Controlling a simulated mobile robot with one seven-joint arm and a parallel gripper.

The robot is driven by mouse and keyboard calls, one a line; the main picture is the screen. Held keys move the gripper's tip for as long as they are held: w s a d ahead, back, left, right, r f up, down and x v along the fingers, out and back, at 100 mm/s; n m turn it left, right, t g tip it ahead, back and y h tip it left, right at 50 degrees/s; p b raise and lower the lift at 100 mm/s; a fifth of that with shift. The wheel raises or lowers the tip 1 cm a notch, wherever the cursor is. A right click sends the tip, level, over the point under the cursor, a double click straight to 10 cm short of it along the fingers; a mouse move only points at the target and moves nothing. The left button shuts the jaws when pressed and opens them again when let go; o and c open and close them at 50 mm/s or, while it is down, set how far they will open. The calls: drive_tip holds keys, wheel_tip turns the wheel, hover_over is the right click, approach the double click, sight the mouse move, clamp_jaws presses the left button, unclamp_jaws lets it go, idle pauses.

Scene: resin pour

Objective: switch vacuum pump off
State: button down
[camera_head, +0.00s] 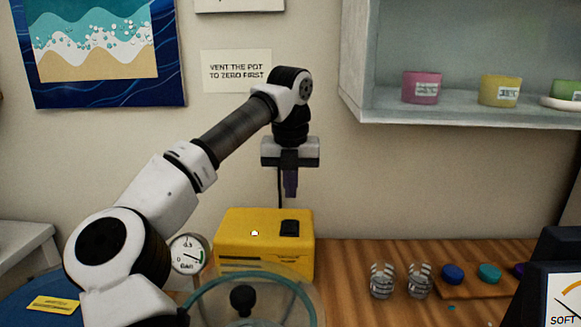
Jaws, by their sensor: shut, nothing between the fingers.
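The yellow vacuum pump (250,243) stands on the wooden bench, near the wall. A black switch (290,228) sits on its top at the right; whether it is on or off cannot be told from here. My gripper (290,190) points down above the pump's right part, over the switch. Its fingers are shut and empty, and a gap shows between their tips and the switch.
A round pot lid with a black knob (242,299) is in front of the pump, with a dial gauge (188,254) at its left. Two striped jars (382,281) and several coloured pots stand right. A shelf (455,115) hangs upper right. A sign (236,71) is on the wall.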

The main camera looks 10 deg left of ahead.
sight(291, 222)
drive_tip(key=f, duration=0.4)
drive_tip(key=f+p, duration=0.1)
drive_tip(key=f, duration=0.1)
drive_tip(key=shift+w+a+f, duration=0.1)
drive_tip(key=shift+w+f, duration=0.25)
